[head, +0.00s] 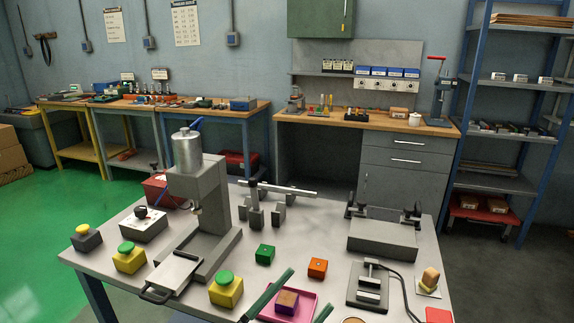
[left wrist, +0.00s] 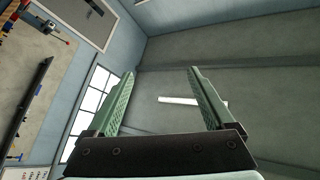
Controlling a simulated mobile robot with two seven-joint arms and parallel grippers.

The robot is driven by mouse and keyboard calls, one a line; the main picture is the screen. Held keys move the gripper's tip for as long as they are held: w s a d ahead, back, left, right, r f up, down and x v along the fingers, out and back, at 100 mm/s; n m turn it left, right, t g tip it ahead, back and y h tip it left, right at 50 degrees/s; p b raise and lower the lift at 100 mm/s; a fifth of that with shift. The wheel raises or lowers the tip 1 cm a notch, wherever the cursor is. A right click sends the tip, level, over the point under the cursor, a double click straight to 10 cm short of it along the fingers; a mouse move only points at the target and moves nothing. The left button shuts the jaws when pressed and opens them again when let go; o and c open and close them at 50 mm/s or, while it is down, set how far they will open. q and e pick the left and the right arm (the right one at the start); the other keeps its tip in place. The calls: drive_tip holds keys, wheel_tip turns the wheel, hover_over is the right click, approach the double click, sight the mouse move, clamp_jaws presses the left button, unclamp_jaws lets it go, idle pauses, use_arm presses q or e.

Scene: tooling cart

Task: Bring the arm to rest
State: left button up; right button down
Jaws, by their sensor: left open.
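My left gripper (head: 312,289) comes in at the bottom of the head view, with its two green fingers spread apart. In the left wrist view the same gripper (left wrist: 161,70) has nothing between its fingers, only distant wall and ceiling, so it points away from the bench. In the head view the fingers appear in front of a pink tray (head: 307,310) that holds a purple and brown block (head: 287,301); I cannot tell how high above it they are. The rest of the left arm is out of the head view. My right gripper is not in view.
A grey workbench (head: 215,297) carries a press (head: 205,195), yellow button boxes (head: 227,291), a green cube (head: 265,254), an orange cube (head: 317,267), a black fixture (head: 368,287) and a grey block fixture (head: 382,236). Green floor (head: 40,220) is free at left.

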use_arm(q)
drive_tip(key=a+f+n+t+y, duration=0.2)
drive_tip(key=a+f+n+y, duration=0.6)
drive_tip(key=f, duration=0.3)
drive_tip(key=s+a+f+n+g+y, duration=0.1)
drive_tip(key=s+a+f+g+y, duration=0.1)
drive_tip(key=f, duration=0.5)
drive_tip(key=s+a+f+n+g+y+p, duration=0.1)
drive_tip(key=s+a+f+n+g+y, duration=0.1)
drive_tip(key=s+a+f, duration=0.3)
drive_tip(key=s+a+f+n+g+y+p, duration=0.1)
drive_tip(key=s+a+f+n+g+y, duration=0.1)
drive_tip(key=s+f, duration=0.5)
wheel_tip(320, 180, down, 2)
drive_tip(key=shift+a+f+g+y, duration=0.25)
drive_tip(key=shift+a+g+y, duration=0.45)
drive_tip(key=shift+g, duration=0.1)
